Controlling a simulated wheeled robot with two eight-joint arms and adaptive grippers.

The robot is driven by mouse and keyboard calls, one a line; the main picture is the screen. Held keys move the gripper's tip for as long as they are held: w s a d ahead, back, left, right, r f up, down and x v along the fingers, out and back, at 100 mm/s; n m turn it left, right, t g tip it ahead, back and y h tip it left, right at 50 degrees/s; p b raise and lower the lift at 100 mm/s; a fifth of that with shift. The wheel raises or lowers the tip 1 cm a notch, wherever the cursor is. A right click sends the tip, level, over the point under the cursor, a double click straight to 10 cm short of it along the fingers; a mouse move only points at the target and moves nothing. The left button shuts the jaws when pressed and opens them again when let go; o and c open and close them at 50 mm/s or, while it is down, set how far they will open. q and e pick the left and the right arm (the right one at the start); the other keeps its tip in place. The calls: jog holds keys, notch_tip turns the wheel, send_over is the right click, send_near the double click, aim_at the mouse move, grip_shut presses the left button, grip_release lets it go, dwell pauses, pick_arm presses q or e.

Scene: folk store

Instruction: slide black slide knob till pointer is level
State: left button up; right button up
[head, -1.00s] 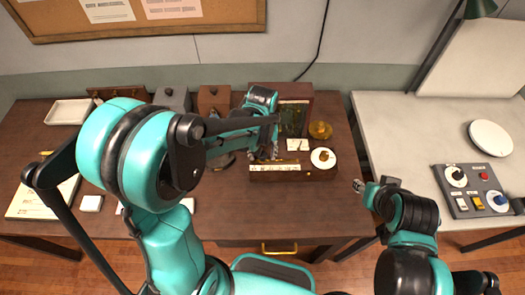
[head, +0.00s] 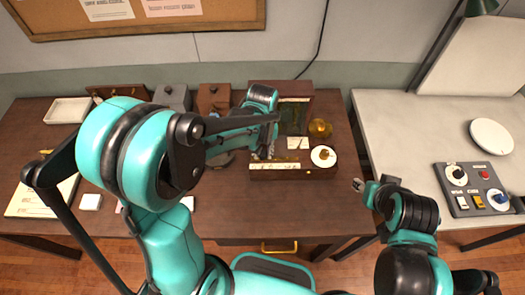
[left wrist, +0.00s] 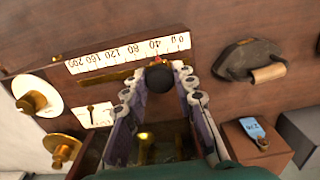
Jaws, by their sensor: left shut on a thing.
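The black slide knob (left wrist: 159,79) sits at the slot beside the numbered white scale strip (left wrist: 128,54) on the wooden scale box (head: 318,172), near the strip's low-number end. My left gripper (left wrist: 158,88) is shut around the knob, with a finger on each side in the left wrist view. In the head view my left gripper (head: 263,153) is at the box's left part and its fingers hide the knob. The white pointer card (left wrist: 98,115) carries a small dark pointer; its exact tilt is too small to tell.
A black-based tool with a wooden handle (left wrist: 268,73) lies left of the box. Two small boxes (head: 173,97) (head: 214,98) stand behind.

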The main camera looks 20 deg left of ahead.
pick_arm(q)
jog(key=shift+d, duration=0.1)
jog(key=shift+w+d, duration=0.2)
jog(key=shift+d, duration=0.45)
jog(key=shift+w+d, duration=0.2)
jog(key=shift+d, duration=0.4)
jog(key=o, duration=0.9)
jog(key=shift+r, duration=0.1)
notch_tip(320, 180, up, 7)
jog(key=p, duration=0.4)
jog(key=shift+p, duration=0.4)
